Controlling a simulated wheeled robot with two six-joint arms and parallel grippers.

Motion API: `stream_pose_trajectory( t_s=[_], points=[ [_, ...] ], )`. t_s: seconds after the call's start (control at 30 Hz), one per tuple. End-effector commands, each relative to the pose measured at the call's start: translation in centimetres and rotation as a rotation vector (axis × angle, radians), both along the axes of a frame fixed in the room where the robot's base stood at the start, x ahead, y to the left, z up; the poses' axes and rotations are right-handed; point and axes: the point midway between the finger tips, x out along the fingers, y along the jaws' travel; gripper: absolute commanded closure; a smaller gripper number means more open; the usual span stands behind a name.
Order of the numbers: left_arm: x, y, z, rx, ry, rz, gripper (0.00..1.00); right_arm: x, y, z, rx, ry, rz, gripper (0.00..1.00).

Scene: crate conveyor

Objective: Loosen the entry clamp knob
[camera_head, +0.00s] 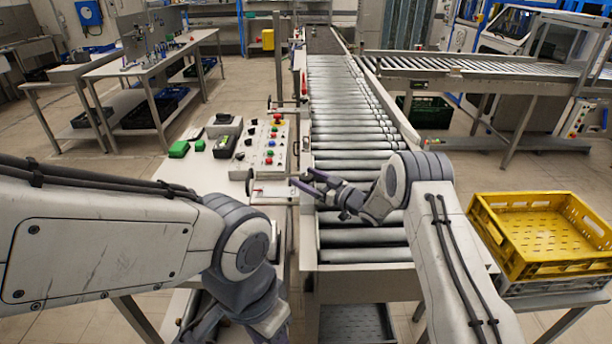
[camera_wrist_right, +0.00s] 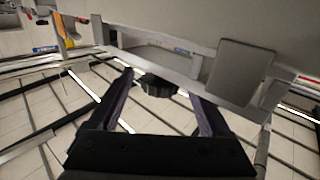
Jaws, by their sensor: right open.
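A black ribbed knob (camera_wrist_right: 159,86) shows in the right wrist view, below a grey metal rail. It lies between the two fingers of my right gripper (camera_wrist_right: 163,92), which is open. I cannot tell whether the fingers touch the knob. In the head view, my right gripper (camera_head: 303,178) reaches left across the conveyor to its left rail, with its fingers apart. The knob is not clear there. My left gripper (camera_head: 207,325) is low at the bottom edge, partly cut off, and its jaws cannot be made out.
The roller conveyor (camera_head: 345,118) runs away from me. A control panel (camera_head: 267,143) with coloured buttons stands left of it. A yellow crate (camera_head: 493,262) sits at the right. A flat grey plate (camera_wrist_right: 240,72) is right of the knob in the wrist view.

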Motion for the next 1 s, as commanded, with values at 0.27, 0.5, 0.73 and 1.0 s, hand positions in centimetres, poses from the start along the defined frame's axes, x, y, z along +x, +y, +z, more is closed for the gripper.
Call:
stream_pose_trajectory(
  t_s=[0.27, 0.5, 0.73, 1.0],
  points=[
    [0.0, 0.0, 0.1, 0.0, 0.0, 0.0, 0.5, 0.3, 0.4, 0.0, -0.001, 0.001, 0.0, 0.19],
    [0.0, 0.0, 0.1, 0.0, 0.0, 0.0, 0.5, 0.2, 0.3, 0.0, -0.001, 0.001, 0.0, 0.87],
    [0.0, 0.0, -1.1, 0.0, 0.0, 0.0, 0.5, 0.4, 0.3, -0.3, 0.003, -0.006, 0.039, 1.0],
    [0.0, 0.0, -2.3, 0.0, 0.0, 0.0, 0.5, 0.3, 0.3, 0.0, -0.001, -0.001, 0.13, 1.0]
  ],
)
